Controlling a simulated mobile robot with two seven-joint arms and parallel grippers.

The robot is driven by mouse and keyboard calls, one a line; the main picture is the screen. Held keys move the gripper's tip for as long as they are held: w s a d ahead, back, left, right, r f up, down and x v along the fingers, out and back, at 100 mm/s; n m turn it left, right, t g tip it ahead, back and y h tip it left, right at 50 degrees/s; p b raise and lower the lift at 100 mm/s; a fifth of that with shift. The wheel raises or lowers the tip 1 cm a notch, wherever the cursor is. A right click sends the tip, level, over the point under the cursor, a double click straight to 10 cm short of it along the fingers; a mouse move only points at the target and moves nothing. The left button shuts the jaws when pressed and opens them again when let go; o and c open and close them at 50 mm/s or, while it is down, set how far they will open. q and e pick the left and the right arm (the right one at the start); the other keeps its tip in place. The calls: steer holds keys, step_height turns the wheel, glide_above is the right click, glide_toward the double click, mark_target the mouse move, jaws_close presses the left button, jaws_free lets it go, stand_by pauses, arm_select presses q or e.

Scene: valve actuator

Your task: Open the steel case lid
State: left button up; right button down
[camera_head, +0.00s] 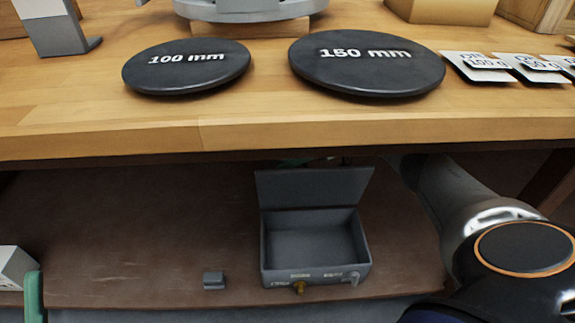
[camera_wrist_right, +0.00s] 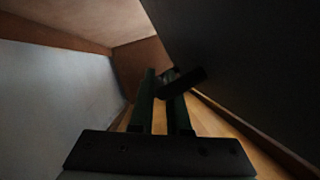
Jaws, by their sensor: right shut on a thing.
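The grey steel case (camera_head: 316,275) stands on the lower shelf under the bench. Its lid (camera_head: 313,187) stands raised at the back, leaving the inside open to view and apparently empty. My right gripper (camera_head: 296,162) is mostly hidden behind the lid's top edge; only a bit of green shows. In the right wrist view its two green fingers (camera_wrist_right: 168,97) are close together, with a small dark piece (camera_wrist_right: 184,82) at the tips, which looks like part of the lid. A green upright piece (camera_head: 34,298) at the lower left may be a finger of my left gripper.
A small dark block (camera_head: 213,280) lies left of the case. The bench top (camera_head: 230,131) overhangs the shelf, with a 100 mm disc (camera_head: 187,70), a 150 mm disc (camera_head: 366,67) and labelled plates (camera_head: 481,67) on it.

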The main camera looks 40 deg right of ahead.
stand_by(0.4)
steer(key=c, duration=1.2)
jaws_free()
steer(key=shift+o, duration=0.2)
steer(key=shift+s, duration=0.1)
